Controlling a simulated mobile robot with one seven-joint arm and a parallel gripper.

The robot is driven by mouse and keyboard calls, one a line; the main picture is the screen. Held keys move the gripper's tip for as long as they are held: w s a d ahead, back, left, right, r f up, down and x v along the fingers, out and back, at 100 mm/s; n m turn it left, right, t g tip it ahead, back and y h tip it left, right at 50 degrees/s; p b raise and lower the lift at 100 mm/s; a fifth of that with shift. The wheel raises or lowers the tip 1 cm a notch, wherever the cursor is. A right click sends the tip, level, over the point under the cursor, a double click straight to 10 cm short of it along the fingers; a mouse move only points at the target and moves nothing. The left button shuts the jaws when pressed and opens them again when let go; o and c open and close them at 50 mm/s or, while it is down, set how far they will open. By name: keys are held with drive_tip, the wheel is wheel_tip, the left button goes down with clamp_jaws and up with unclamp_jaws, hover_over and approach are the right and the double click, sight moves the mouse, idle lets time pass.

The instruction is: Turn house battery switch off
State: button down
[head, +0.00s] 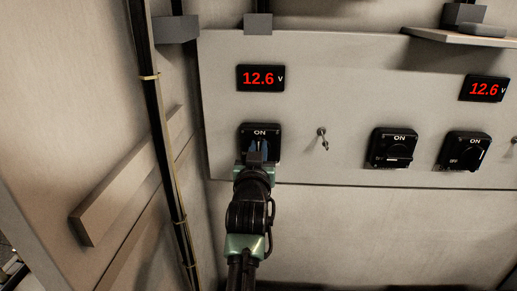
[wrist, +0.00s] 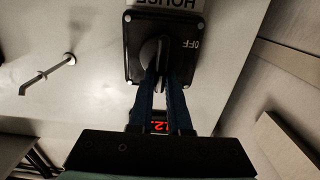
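The house battery switch (head: 274,131) is the leftmost switch on the wall panel, a black square plate marked ON at its top. In the wrist view the switch plate (wrist: 134,46) shows upside down, with a HOUSE label (wrist: 178,4) at its edge and OFF at its right side. Its rotary knob (wrist: 148,50) has a handle that lines up with the ON side. My gripper (head: 259,147) reaches the switch from below. Its two blue fingers (wrist: 162,80) stand close together, one on each side of the handle, and appear shut on it. The fingers partly hide the knob.
A red 12.6 V display (head: 260,78) is above the switch. A small key-like toggle (head: 322,138) is to its right, then two more black switches (head: 393,147) (head: 467,151). A dark vertical conduit (head: 165,150) and a wooden rail (head: 125,180) stand close on the left.

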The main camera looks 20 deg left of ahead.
drive_tip(key=shift+n, duration=0.3)
drive_tip(key=shift+s+a+f+n+p, duration=0.1)
drive_tip(key=shift+a+f+n+p, duration=0.2)
drive_tip(key=shift+n, duration=2.55)
drive_tip(key=shift+s+a+f+n+p, duration=0.1)
drive_tip(key=shift+a+f+n+p, duration=0.2)
drive_tip(key=shift+n, duration=2.6)
drive_tip(key=shift+s+a+f+n+p, duration=0.1)
drive_tip(key=shift+a+f+n+p, duration=0.2)
drive_tip(key=shift+n, duration=2.55)
drive_tip(key=shift+f, duration=0.15)
drive_tip(key=c, duration=0.9)
unclamp_jaws()
drive_tip(key=shift+o, duration=0.2)
